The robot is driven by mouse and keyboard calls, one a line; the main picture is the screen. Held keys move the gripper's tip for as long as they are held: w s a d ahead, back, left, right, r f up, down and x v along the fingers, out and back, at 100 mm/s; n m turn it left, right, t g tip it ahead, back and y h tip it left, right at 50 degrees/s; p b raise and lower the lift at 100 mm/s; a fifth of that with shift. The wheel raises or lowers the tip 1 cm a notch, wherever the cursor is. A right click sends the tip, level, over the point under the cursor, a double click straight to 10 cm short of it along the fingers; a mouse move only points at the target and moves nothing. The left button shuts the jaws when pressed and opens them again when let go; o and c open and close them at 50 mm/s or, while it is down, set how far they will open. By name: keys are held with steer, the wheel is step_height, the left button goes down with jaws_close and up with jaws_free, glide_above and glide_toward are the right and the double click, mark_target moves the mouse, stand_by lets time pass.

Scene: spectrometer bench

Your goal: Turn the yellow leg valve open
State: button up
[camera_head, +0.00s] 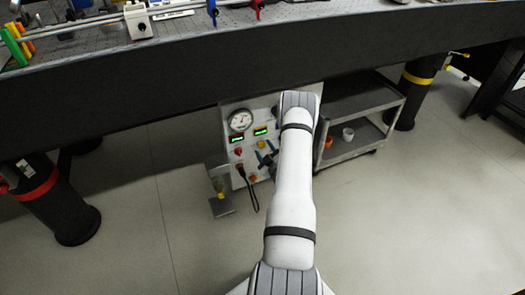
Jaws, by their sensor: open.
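A pale panel (228,133) with a round gauge (240,120) and two green displays stands under the bench. My gripper (267,159) shows as small dark fingers in front of the panel, just below the yellow knob. They look spread and empty; I cannot tell whether they touch anything. My white arm hides the panel's right side. The valve's handle angle is too small to read.
The dark bench edge (150,92) runs across above the panel. A grey cart (352,151) with cups stands at right. Bench legs with a red band (37,186) and a yellow band (417,79) flank the space. A black cable hangs below the panel. The floor in front is clear.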

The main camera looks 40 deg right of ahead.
steer(key=shift+w, duration=0.55)
steer(key=c, duration=1)
steer(key=shift+o, duration=0.2)
